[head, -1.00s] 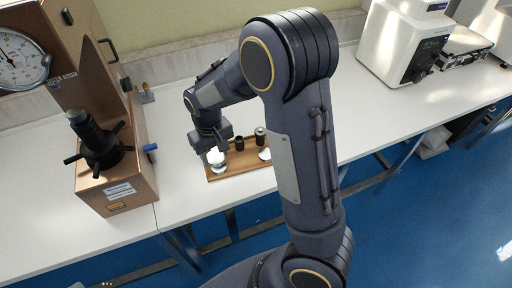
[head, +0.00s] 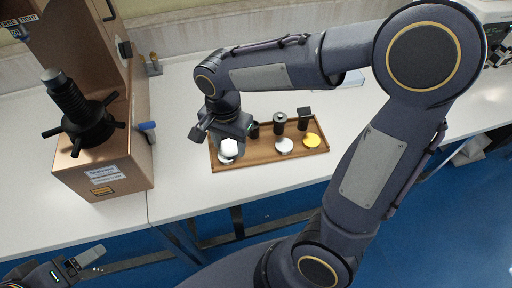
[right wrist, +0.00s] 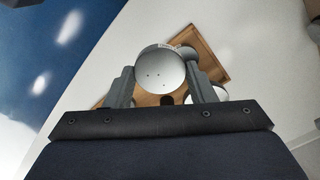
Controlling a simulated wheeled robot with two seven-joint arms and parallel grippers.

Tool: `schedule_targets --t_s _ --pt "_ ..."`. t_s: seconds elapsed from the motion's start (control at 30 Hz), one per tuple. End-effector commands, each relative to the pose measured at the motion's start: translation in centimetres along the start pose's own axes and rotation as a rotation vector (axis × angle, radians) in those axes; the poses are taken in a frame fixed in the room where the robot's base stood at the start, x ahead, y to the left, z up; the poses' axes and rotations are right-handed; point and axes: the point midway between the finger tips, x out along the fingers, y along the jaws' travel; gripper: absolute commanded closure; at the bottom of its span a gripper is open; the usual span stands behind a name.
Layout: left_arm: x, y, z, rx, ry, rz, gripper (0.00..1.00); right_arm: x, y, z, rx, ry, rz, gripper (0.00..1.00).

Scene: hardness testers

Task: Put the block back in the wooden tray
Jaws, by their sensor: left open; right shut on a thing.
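The wooden tray (head: 262,152) lies on the white bench, and part of it shows in the right wrist view (right wrist: 214,68). My right gripper (head: 222,140) is over the tray's left end, pointing down. Its fingers are shut on a round silver block (right wrist: 160,75), which also shows in the head view (head: 229,149) below the fingers. I cannot tell whether the block touches the tray floor. My left gripper (head: 92,262) is open and empty at the lower left, away from the tray.
The tray also holds a silver disc (head: 284,145), a yellow disc (head: 311,140) and several dark parts along its back. A brown hardness tester (head: 118,165) with a black spindle stands left of the tray. The bench front between them is clear.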

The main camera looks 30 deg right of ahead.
Motion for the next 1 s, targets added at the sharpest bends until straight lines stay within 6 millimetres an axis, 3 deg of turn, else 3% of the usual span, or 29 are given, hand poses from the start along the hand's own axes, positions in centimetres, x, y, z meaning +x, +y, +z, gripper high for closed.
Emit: schedule_targets --t_s 0.2,0.4,0.7,0.83,1.0 --pt "-0.3 0.1 -0.2 0.000 0.000 0.000 0.25 2.7 1.7 -5.2 0.005 -0.002 0.005 0.86" --pt "-0.2 0.1 -0.1 0.000 0.000 0.000 0.25 6.1 2.5 -7.8 0.001 -0.002 0.003 0.86" --pt "-0.2 0.1 -0.1 0.000 0.000 0.000 0.25 8.5 3.0 -9.5 -0.001 -0.002 0.003 0.86" --pt "0.0 0.0 0.0 0.000 0.000 0.000 0.25 10.5 2.9 -9.4 -0.003 -0.002 0.003 0.86" --pt "0.0 0.0 0.0 0.000 0.000 0.000 0.25 11.2 2.9 -9.4 -0.003 0.000 0.000 0.86"
